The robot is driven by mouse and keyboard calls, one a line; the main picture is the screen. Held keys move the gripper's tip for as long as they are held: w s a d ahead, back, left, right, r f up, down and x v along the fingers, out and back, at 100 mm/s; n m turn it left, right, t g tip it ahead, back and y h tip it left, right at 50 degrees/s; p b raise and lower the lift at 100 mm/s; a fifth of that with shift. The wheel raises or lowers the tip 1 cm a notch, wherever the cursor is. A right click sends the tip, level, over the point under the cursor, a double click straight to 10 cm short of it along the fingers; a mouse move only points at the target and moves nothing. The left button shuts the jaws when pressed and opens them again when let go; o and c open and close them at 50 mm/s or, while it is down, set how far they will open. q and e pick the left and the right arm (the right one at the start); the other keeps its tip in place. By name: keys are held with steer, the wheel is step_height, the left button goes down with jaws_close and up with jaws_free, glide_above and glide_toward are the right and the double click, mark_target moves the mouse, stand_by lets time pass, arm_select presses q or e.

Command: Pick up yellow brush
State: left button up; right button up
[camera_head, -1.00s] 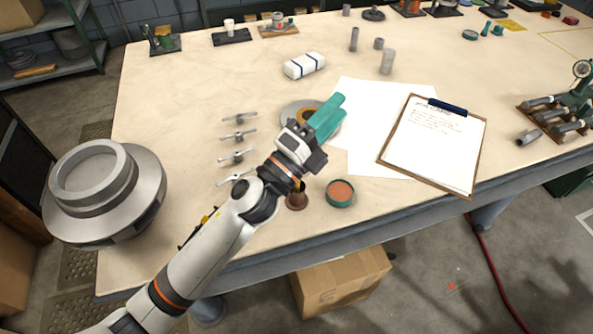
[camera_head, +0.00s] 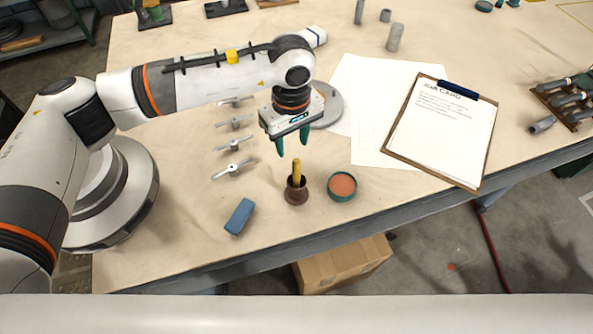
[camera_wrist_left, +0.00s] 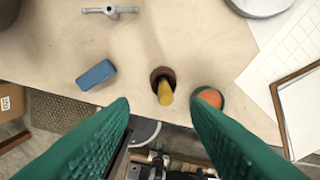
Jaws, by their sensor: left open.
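The yellow brush (camera_head: 296,168) stands upright in a small brown cup (camera_head: 297,191) near the table's front edge. Only its yellow handle shows; its lower part is hidden in the cup. My left gripper (camera_head: 293,146) is open and empty, its green fingers pointing down just above and behind the brush handle. In the left wrist view, the brush (camera_wrist_left: 166,97) and cup (camera_wrist_left: 160,75) lie beyond the gap between the open fingers (camera_wrist_left: 160,125). My right gripper is not in view.
A green tin with orange-brown contents (camera_head: 342,186) stands right of the cup, and a blue block (camera_head: 240,216) lies to the left. A clipboard (camera_head: 441,133) lies at right. A large round metal part (camera_head: 128,190) is partly behind my arm.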

mark_target(296, 167)
arm_select(q)
step_height(296, 167, down, 5)
steer(key=shift+r+p, duration=0.2)
steer(key=shift+p, duration=0.55)
steer(key=f+p, duration=0.2)
steer(key=f, duration=0.1)
steer(key=d+f+p, duration=0.1)
steer(key=f, duration=0.1)
steer(key=shift+s, duration=0.1)
steer(key=shift+a+f, duration=0.1)
steer(key=shift+f, duration=0.1)
jaws_close()
